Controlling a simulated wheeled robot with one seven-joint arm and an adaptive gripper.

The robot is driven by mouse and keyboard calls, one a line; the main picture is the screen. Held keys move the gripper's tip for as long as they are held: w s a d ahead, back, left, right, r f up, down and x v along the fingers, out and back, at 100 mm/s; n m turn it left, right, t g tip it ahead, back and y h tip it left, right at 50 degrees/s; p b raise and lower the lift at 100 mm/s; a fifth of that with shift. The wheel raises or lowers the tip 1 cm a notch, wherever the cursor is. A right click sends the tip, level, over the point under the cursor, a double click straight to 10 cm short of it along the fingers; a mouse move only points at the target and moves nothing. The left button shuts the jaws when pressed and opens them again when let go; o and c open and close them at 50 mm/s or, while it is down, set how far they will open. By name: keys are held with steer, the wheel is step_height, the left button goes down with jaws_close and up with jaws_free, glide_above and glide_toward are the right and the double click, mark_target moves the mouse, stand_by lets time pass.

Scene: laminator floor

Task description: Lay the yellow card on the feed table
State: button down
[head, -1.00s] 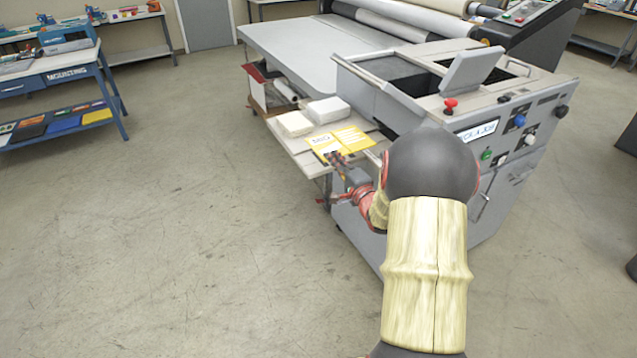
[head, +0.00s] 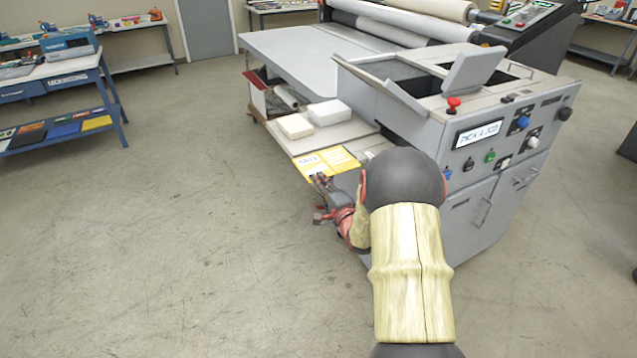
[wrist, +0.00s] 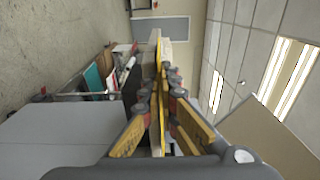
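The yellow card (head: 340,157), with a white printed patch, shows in the head view at the front edge of a low pale side shelf (head: 325,137). My gripper (head: 318,180) is at the card's near edge and is shut on it. In the wrist view, the fingers (wrist: 161,85) close on the card, seen nearly edge-on as a thin yellow strip. A broad, bare grey table (head: 310,55) lies behind the shelf, in front of the rollers. Whether the card touches the shelf cannot be told.
Two white stacks (head: 295,126) (head: 329,112) sit on the side shelf. The grey machine cabinet (head: 470,130), with a red knob (head: 453,104) and a lit display (head: 479,134), stands close right of my arm. A blue bench (head: 60,80) is far left. The floor on the left is clear.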

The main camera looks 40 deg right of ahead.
steer(key=shift+f, duration=0.1)
steer(key=shift+f, duration=0.1)
steer(key=c, duration=2)
jaws_free()
steer(key=shift+c, duration=0.2)
